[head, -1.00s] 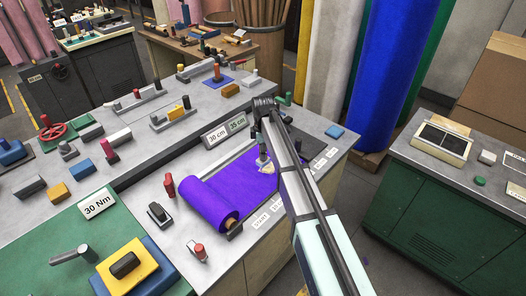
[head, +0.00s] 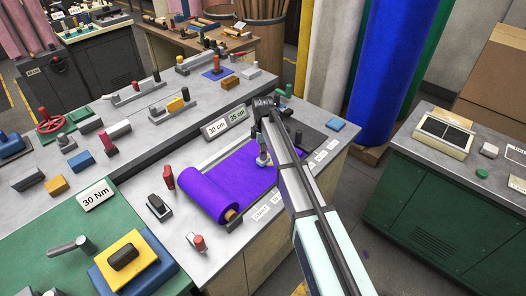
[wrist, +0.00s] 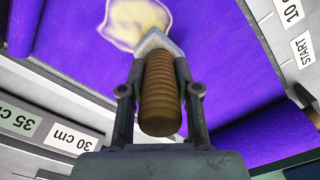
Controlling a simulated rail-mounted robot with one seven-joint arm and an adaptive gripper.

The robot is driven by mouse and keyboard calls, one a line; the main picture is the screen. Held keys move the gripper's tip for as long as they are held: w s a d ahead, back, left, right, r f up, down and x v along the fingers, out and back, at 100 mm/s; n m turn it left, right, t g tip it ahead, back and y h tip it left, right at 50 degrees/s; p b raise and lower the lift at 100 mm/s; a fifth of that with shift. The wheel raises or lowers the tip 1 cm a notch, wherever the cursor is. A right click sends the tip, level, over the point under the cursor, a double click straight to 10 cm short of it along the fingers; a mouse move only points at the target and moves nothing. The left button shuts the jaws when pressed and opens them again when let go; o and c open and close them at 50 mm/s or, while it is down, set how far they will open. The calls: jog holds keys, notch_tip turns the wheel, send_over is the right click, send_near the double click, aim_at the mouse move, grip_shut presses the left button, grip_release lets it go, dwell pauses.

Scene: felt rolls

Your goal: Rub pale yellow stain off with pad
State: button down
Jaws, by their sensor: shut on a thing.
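Purple felt (head: 240,172) lies unrolled from its roll (head: 208,199) on the grey bench. A pale yellow stain (wrist: 137,24) with an uneven outline shows on the felt in the wrist view; in the head view it is hidden by my arm and gripper. My gripper (head: 263,160) is over the felt, pointing down. In the wrist view my gripper (wrist: 160,100) is shut on the pad's brown ribbed handle (wrist: 160,95). The pad's grey pointed head (wrist: 154,42) overlaps the stain's near edge in the picture. I cannot tell whether it touches the felt.
Label plates line the felt's front edge, including START (wrist: 307,48). A 30 cm sign (head: 215,128) and a 35 cm sign (head: 237,116) stand behind it. A red-topped knob (head: 198,243) and a red upright piece (head: 168,177) stand left of the roll. A blue block (head: 336,124) lies at the far right corner.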

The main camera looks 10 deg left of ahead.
jog(key=shift+f+b, duration=0.3)
jog(key=shift+f, duration=0.35)
dwell(0.5)
jog(key=shift+w+d, duration=0.1)
jog(key=shift+w, duration=0.05)
jog(key=shift+w+d+r, duration=0.1)
jog(key=shift+w+d, duration=0.5)
jog(key=shift+w, duration=0.2)
jog(key=shift+w+d, duration=0.55)
jog(key=shift+w, duration=0.25)
jog(key=shift+w+d, duration=0.6)
jog(key=shift+w, duration=0.25)
jog(key=shift+w+d, duration=0.6)
jog(key=shift+w, duration=0.2)
jog(key=shift+s+a, duration=0.65)
jog(key=shift+s, duration=0.2)
jog(key=shift+s+a, duration=0.6)
jog(key=shift+s, duration=0.25)
jog(key=shift+s, duration=0.1)
